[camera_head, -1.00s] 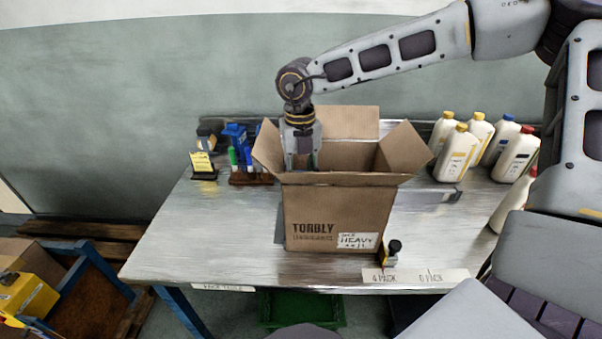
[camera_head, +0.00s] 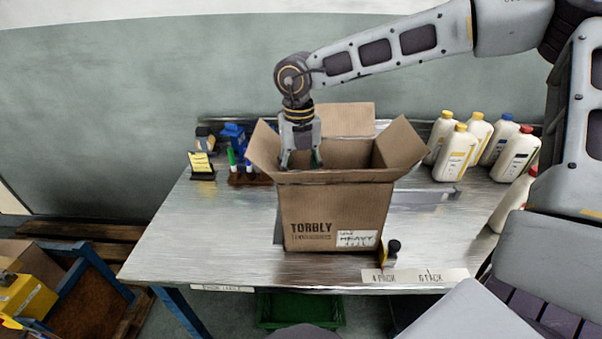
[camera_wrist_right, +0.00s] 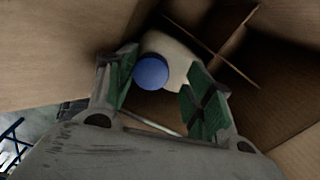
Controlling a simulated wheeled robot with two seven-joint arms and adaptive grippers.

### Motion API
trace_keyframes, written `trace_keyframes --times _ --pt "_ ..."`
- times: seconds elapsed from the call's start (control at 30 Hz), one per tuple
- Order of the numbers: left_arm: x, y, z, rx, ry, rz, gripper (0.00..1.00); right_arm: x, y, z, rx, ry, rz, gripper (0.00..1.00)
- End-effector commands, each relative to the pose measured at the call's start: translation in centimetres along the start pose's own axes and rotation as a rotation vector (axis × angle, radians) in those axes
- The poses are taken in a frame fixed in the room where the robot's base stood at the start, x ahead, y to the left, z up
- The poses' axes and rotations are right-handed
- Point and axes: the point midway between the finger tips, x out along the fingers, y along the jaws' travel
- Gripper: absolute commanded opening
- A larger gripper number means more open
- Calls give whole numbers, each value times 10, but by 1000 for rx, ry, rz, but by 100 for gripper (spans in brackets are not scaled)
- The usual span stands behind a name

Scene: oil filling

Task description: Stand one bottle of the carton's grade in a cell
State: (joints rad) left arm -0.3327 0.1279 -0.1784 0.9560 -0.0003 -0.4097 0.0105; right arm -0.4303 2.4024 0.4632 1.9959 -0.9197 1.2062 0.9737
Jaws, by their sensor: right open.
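The open brown carton (camera_head: 330,207) stands on the metal table, marked TORBLY, with a white label (camera_head: 357,239) reading HEAVY. My right gripper (camera_head: 301,162) reaches down into the carton's left part. It is open. In the right wrist view a pale bottle with a blue cap (camera_wrist_right: 151,73) stands inside the carton between the spread green-padded fingers (camera_wrist_right: 166,100), beside the cardboard dividers (camera_wrist_right: 212,49). I cannot tell whether a finger touches it. The bottle's lower part is hidden. My left gripper is not in view.
At the right stand bottles with yellow caps (camera_head: 456,152), a blue cap (camera_head: 499,140) and red caps (camera_head: 516,155). A small dark-knobbed stamp (camera_head: 390,252) stands by the front edge labels. A marker holder (camera_head: 249,178) and a yellow card stand (camera_head: 201,166) are at the back left.

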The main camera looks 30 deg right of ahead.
Motion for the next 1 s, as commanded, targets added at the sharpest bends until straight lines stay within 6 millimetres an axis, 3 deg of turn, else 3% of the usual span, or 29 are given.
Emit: trace_keyframes --times 0.6,0.8,1.0 --pt "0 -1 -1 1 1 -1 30 -87 -1 2 2 -7 3 57" --pt "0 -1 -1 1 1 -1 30 -104 -2 2 2 -5 2 57" --pt "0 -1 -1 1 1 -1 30 -109 -2 1 2 -4 2 57"
